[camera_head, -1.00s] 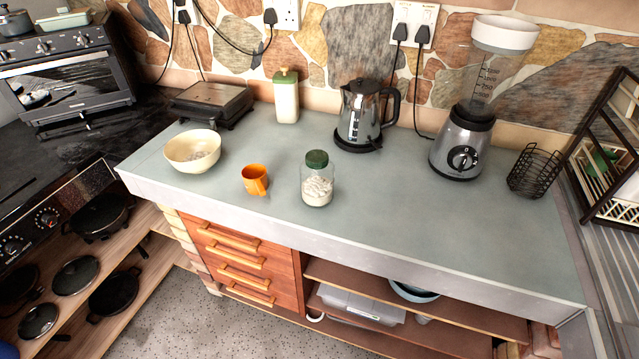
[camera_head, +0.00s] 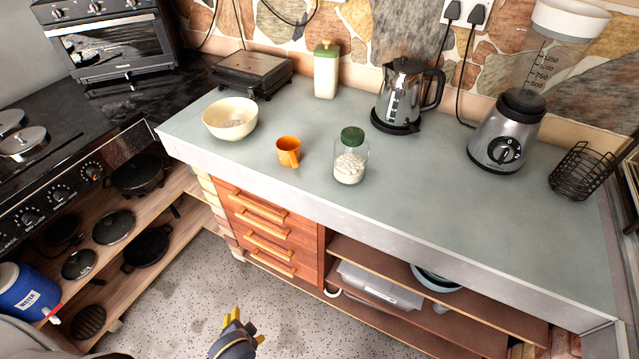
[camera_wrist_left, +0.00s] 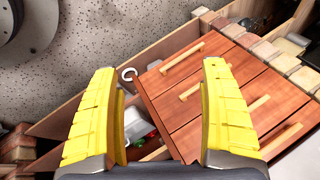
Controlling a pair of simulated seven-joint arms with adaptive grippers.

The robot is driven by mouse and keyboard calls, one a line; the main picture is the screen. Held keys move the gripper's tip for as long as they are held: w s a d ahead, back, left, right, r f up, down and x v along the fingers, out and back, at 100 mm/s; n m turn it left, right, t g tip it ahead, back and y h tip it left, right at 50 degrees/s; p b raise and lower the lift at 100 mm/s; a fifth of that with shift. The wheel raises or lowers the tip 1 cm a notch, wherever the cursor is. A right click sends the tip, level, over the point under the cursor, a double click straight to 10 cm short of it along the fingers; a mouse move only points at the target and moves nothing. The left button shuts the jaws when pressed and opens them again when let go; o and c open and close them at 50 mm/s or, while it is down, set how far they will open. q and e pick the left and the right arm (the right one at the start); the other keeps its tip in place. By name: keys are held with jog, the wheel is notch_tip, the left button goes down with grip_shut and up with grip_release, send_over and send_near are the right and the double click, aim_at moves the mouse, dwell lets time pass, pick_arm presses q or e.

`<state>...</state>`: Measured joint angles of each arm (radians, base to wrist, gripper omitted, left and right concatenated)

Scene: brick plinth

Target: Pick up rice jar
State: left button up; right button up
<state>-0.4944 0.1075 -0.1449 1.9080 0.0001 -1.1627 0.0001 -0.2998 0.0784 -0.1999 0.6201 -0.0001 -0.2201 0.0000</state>
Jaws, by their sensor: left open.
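The rice jar (camera_head: 350,158) is clear glass with a dark green lid and white contents. It stands upright on the grey-green counter (camera_head: 420,205), near its front edge, right of the orange mug. My left gripper (camera_head: 238,318) is at the bottom of the head view, low in front of the counter and well short of the jar. In the left wrist view its yellow fingers (camera_wrist_left: 160,95) are wide apart with nothing between them, facing the wooden drawers. The jar is not in the left wrist view. My right gripper is not in view.
An orange mug (camera_head: 288,152) stands close left of the jar, with a cream bowl (camera_head: 230,119) further left. A kettle (camera_head: 404,98) and a blender (camera_head: 506,135) stand behind and right. The wooden drawers (camera_head: 262,232) are below the counter. Counter right of the jar is clear.

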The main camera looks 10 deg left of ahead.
pick_arm(q)
jog(key=w+r+m+t+y, duration=0.1)
jog(key=w+r+m+t, duration=0.15)
jog(key=r, duration=0.85)
jog(key=w+r+m+t, duration=0.15)
jog(key=w+r, duration=0.25)
jog(key=r, duration=0.7)
jog(key=m+t+h, duration=0.6)
jog(key=m+t, duration=0.1)
jog(key=m, duration=1.2)
send_near(348, 141)
jog(key=s+a+f, duration=0.5)
jog(key=a+f, duration=0.1)
jog(key=a, duration=0.2)
jog(key=w+d+r+m+h, duration=0.1)
jog(key=d+r+m+h, duration=0.3)
jog(key=m, duration=0.5)
jog(key=shift+m+t+y, duration=0.3)
jog(key=x, duration=1.1)
jog(key=r+x, duration=0.1)
jog(key=x, duration=0.5)
jog(key=shift+w+d, duration=0.2)
jog(key=shift+d, duration=0.25)
